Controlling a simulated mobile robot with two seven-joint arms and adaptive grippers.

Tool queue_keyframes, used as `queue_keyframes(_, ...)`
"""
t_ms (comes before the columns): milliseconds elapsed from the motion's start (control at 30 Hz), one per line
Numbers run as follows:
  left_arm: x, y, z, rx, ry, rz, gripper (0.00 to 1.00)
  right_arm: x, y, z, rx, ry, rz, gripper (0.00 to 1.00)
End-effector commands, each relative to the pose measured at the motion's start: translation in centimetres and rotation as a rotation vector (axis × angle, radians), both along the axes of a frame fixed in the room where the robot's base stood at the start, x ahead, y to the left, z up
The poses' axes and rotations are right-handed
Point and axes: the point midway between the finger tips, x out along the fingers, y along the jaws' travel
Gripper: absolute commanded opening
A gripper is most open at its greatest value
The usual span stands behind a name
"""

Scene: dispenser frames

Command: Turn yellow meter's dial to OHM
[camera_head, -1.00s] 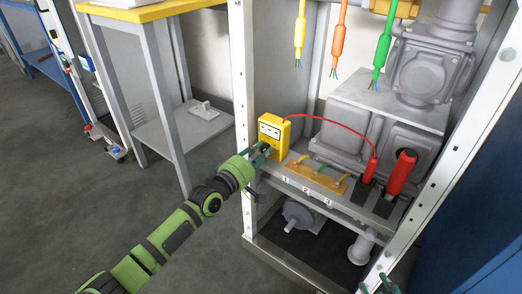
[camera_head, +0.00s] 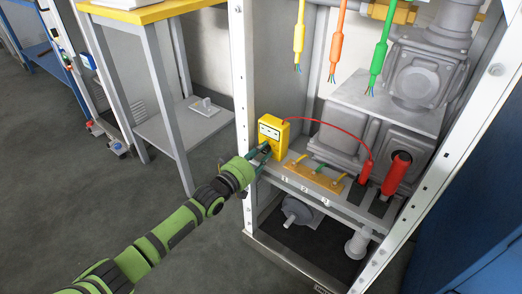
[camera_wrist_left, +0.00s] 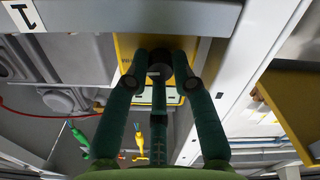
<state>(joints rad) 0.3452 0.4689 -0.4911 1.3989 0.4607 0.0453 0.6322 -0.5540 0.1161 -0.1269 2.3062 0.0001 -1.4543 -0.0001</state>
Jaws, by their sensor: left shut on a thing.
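The yellow meter (camera_head: 274,134) stands upright on the left end of the ledge inside the white frame, with a pale display near its top. My left gripper (camera_head: 262,153) is at the meter's front, at the lower part where the dial is. In the left wrist view my left gripper (camera_wrist_left: 160,68) is shut on the dark dial (camera_wrist_left: 160,72), with the yellow meter (camera_wrist_left: 126,50) behind it. The fingers hide most of the dial, so its setting cannot be read. My right gripper is not in view.
A red cable (camera_head: 335,127) runs from the meter to a red probe (camera_head: 365,171); a larger red handle (camera_head: 397,173) stands beside it. A terminal block (camera_head: 312,179) sits on the ledge. Yellow (camera_head: 299,34), orange (camera_head: 338,42) and green (camera_head: 379,54) cables hang above. A workbench (camera_head: 150,12) stands left.

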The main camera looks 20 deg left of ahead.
Motion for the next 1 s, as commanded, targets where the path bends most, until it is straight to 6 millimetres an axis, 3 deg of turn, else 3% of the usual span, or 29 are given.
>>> queue_keyframes(767,0.2,0.4,0.5,0.090,-0.043,0.007,0.00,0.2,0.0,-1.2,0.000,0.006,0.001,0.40)
queue_keyframes(800,0.2,0.4,0.5,0.090,-0.043,0.007,0.42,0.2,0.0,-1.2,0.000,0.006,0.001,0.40)
queue_keyframes(833,0.2,0.4,0.5,0.090,-0.043,0.007,0.49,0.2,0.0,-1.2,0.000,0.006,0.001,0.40)
queue_keyframes(1000,0.1,0.2,0.3,0.089,-0.039,0.003,0.49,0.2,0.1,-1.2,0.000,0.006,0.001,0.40)
